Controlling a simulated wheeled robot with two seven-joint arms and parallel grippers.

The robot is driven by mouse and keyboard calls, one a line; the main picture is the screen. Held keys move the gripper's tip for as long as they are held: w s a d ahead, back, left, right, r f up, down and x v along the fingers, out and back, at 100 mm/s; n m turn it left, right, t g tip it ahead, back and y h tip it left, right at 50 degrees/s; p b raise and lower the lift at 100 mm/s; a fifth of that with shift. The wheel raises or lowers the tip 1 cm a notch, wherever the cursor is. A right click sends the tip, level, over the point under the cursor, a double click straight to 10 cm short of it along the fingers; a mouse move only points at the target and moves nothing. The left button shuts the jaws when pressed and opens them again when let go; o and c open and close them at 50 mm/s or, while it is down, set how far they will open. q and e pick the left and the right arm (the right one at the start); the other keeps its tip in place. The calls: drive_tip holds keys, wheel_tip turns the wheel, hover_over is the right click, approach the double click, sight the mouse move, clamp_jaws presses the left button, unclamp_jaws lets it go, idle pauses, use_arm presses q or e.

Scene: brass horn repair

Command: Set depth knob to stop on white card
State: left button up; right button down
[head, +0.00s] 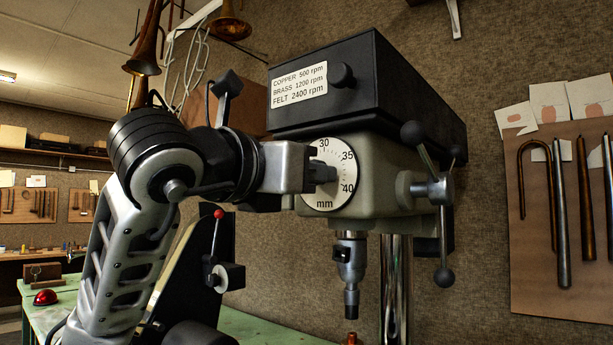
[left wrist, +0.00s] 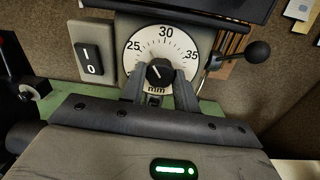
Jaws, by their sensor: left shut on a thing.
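The depth dial (head: 323,195) is a round white plate marked in mm on the drill press front; 30, 35 and 40 show in the head view, and 25, 30 and 35 in the left wrist view. My left gripper (head: 313,172) is shut on the black depth knob (left wrist: 159,72) at the dial's centre, a finger on each side. I cannot read the knob's setting for sure. A white card (head: 299,86) on the black top housing reads copper 500, brass 1200 and felt 2400 rpm; no depth shows on it. My right gripper is out of view.
A lever handle (head: 432,190) with black balls stands right of the dial. The chuck (head: 350,260) hangs below. A black I/0 switch (left wrist: 89,58) sits left of the dial. Pale cards (head: 553,101) top the right tool board. A green bench (head: 255,327) lies below.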

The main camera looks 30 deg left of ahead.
use_arm(q)
drive_tip(key=shift+a+m, duration=0.1)
drive_tip(key=shift+m, duration=3.3)
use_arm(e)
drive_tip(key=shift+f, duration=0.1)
use_arm(q)
drive_tip(key=o, duration=1)
drive_tip(key=shift+c, duration=0.2)
drive_tip(key=shift+s, duration=0.15)
drive_tip(key=s+a+b, duration=0.1)
drive_tip(key=s+b, duration=0.1)
drive_tip(key=s, duration=1.3)
drive_tip(key=shift+s+f+b, duration=0.35)
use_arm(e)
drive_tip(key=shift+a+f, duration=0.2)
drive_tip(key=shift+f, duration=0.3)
